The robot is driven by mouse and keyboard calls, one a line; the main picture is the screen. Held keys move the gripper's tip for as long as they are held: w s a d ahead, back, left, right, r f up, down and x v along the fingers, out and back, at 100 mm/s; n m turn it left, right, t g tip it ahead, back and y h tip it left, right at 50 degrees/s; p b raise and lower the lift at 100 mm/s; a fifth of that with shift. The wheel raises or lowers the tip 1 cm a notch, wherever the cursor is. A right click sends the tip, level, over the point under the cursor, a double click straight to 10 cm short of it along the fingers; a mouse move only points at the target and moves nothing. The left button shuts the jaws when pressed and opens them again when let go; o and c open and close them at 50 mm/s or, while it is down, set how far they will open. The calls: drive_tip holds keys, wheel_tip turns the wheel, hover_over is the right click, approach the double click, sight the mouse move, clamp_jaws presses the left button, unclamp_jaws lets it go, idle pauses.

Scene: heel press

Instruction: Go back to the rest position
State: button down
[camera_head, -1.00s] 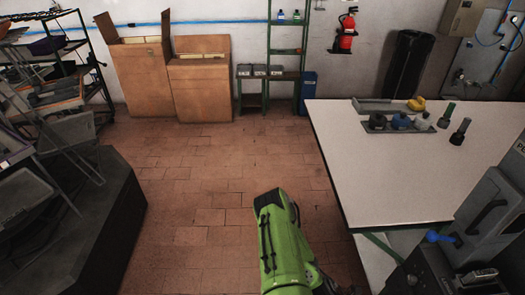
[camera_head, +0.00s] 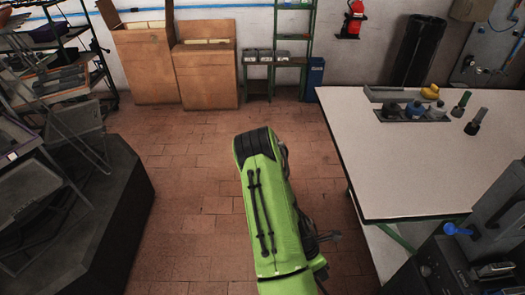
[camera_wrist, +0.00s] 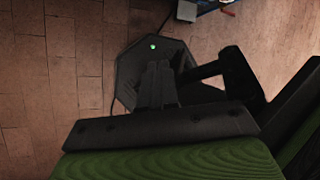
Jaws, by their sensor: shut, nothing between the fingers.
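My green arm reaches up from the bottom middle of the head view, over the tiled floor. In the wrist view, the dark fingers of my gripper (camera_wrist: 158,85) are together, with nothing held between them. They are dark against a dark background, so their tips are hard to make out. In the head view the gripper is mostly hidden behind the arm. Nothing touches it that I can see.
A white-topped table (camera_head: 400,170) stands at right, with bottles in a grey tray (camera_head: 398,119). A dark machine (camera_head: 475,265) is at lower right. A black block (camera_head: 105,220) and racks are at left. Cardboard boxes (camera_head: 205,80) stand at back. The middle floor (camera_head: 190,185) is clear.

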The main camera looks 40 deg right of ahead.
drive_tip(key=w+a+r+m+t, duration=0.2)
drive_tip(key=w+r+m, duration=0.1)
drive_tip(key=w+r, duration=0.3)
drive_tip(key=w+a+r+m+t, duration=0.2)
drive_tip(key=w+a+r, duration=0.1)
drive_tip(key=w+r, duration=0.3)
drive_tip(key=w+a+r+m+t, duration=0.3)
drive_tip(key=w+a+r+m, duration=0.15)
drive_tip(key=a+r, duration=0.6)
drive_tip(key=s+a+r+m+t+y, duration=0.1)
drive_tip(key=s+a+r+m+t, duration=0.1)
drive_tip(key=s+a+r, duration=0.2)
drive_tip(key=s+a+r+m+t, duration=0.2)
drive_tip(key=s+a+r, duration=0.1)
drive_tip(key=r, duration=0.6)
drive_tip(key=shift+s+a+r+y, duration=0.35)
drive_tip(key=shift+a+y, duration=0.05)
drive_tip(key=shift+a, duration=0.15)
